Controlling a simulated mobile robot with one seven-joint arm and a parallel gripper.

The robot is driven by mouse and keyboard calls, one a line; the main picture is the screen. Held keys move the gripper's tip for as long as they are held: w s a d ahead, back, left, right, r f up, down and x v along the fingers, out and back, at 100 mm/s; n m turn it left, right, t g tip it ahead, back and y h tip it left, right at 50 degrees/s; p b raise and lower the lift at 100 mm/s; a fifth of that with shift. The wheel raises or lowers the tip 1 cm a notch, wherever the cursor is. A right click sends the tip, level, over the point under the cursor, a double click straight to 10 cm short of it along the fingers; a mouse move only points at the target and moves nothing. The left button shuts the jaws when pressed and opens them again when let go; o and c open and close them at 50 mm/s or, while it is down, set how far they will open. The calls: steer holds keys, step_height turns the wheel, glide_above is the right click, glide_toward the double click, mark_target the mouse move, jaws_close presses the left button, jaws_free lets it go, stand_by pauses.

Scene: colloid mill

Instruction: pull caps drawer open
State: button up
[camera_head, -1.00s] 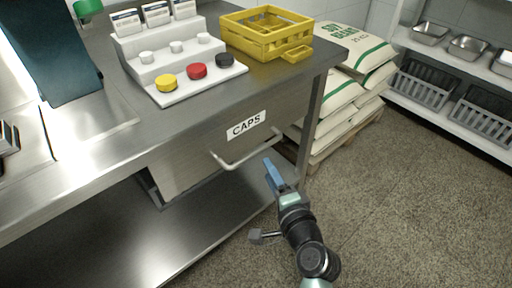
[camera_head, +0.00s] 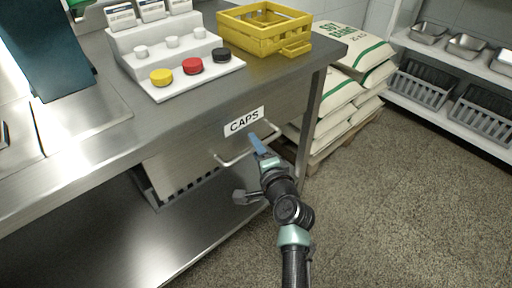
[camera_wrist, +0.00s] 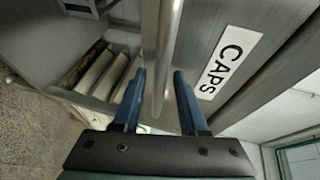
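The caps drawer (camera_head: 190,162) is under the steel counter, with a white CAPS label (camera_head: 244,121) on its front. Its bar handle (camera_head: 232,160) runs along the front below the label. My gripper (camera_head: 256,144) is at the right part of the handle. In the wrist view, the open blue fingers of my gripper (camera_wrist: 160,90) stand on either side of the handle bar (camera_wrist: 163,50), with gaps showing between bar and fingers. The CAPS label also shows in the wrist view (camera_wrist: 230,62), to the right of the bar.
On the counter (camera_head: 200,92) are a white stepped stand (camera_head: 150,62) with yellow, red and black caps and a yellow crate (camera_head: 262,42). Sacks (camera_head: 340,100) lie on a pallet right of the counter. A shelf (camera_head: 440,100) with bins stands farther right. The floor in front is clear.

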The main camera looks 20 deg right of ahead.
jaws_close()
stand_by(1.2)
